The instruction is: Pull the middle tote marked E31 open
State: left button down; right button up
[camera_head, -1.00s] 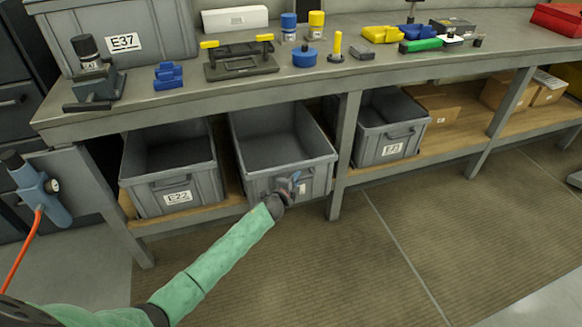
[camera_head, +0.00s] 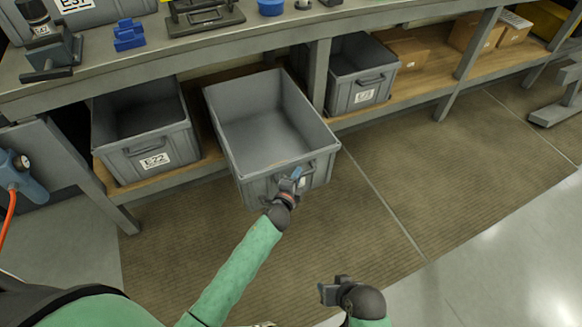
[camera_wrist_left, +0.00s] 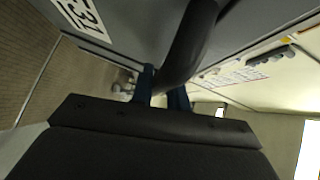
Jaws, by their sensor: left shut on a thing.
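The grey middle tote (camera_head: 257,190) sticks well out from the lower shelf over the floor mat and looks empty inside. My left gripper (camera_head: 296,178) is at its front wall, shut on the tote's handle. The gripper hides most of the handle and label in the head view. In the left wrist view the blue fingers (camera_wrist_left: 161,90) close around the dark handle bar (camera_wrist_left: 190,42), and a white label (camera_wrist_left: 84,16) ending in 31 shows on the tote. My right gripper (camera_head: 333,290) is low over the mat, apart from the tote; its jaw opening is unclear.
Tote E22 (camera_head: 157,165) stands on the shelf to the left, and another grey tote (camera_head: 345,97) to the right beyond a bench leg (camera_head: 318,75). Cardboard boxes (camera_head: 408,53) sit farther right. The mat (camera_head: 430,170) in front is clear.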

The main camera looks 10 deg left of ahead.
pick_arm(q)
jog(key=shift+s+d+r, duration=0.2)
jog(key=shift+s+d, duration=0.2)
jog(key=shift+d, duration=0.2)
